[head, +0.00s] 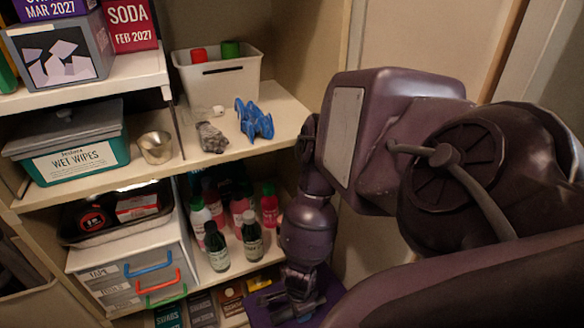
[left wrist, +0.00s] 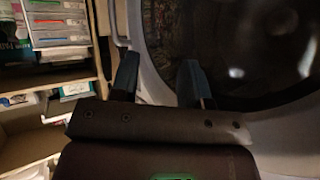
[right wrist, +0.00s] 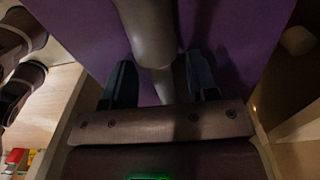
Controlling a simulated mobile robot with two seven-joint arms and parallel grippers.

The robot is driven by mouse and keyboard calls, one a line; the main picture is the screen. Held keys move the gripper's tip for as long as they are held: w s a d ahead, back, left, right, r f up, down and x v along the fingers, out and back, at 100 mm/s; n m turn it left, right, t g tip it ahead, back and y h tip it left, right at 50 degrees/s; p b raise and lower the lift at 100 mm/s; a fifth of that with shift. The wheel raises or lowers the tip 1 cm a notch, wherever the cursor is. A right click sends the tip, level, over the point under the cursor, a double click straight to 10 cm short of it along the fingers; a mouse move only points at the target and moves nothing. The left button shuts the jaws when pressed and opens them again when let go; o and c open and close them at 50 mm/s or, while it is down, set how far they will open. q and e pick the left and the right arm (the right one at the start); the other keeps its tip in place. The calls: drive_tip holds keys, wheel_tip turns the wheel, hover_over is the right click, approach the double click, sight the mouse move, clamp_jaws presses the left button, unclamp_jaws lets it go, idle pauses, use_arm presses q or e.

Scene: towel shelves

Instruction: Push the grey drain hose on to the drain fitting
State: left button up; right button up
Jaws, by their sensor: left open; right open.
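A grey tube (right wrist: 146,28), which looks like the drain hose, runs down from the top of the right wrist view over a purple surface (right wrist: 225,30). Its lower end lies between the fingers of my right gripper (right wrist: 159,62), which is open with a finger on each side. A narrower grey piece (right wrist: 163,88) continues below that end; I cannot tell whether it is the drain fitting. In the head view my right gripper (head: 298,302) is low, beside the shelves. My left gripper (left wrist: 158,60) is open and empty in front of a round machine door (left wrist: 240,50).
Shelves hold a wet wipes box (head: 75,150), a white bin (head: 218,85), a blue object (head: 254,119), several bottles (head: 250,235) and a drawer unit (head: 130,275). A pale rounded object (right wrist: 297,40) is at the right wrist view's right edge.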

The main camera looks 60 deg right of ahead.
drive_tip(key=shift+f, duration=0.15)
drive_tip(key=shift+c, duration=0.4)
clamp_jaws()
drive_tip(key=shift+w+r, duration=0.15)
drive_tip(key=shift+r, duration=0.15)
use_arm(q)
drive_tip(key=shift+s+a+r+n+g+p, duration=0.2)
drive_tip(key=shift+s+r+g+p, duration=0.2)
drive_tip(key=shift+p, duration=1.65)
drive_tip(key=shift+s+a+r+n+g+p, duration=0.1)
drive_tip(key=shift+s+r+n+g+p, duration=0.3)
drive_tip(key=shift+p, duration=1.65)
use_arm(e)
wheel_tip(320, 180, up, 19)
drive_tip(key=shift+r, duration=0.2)
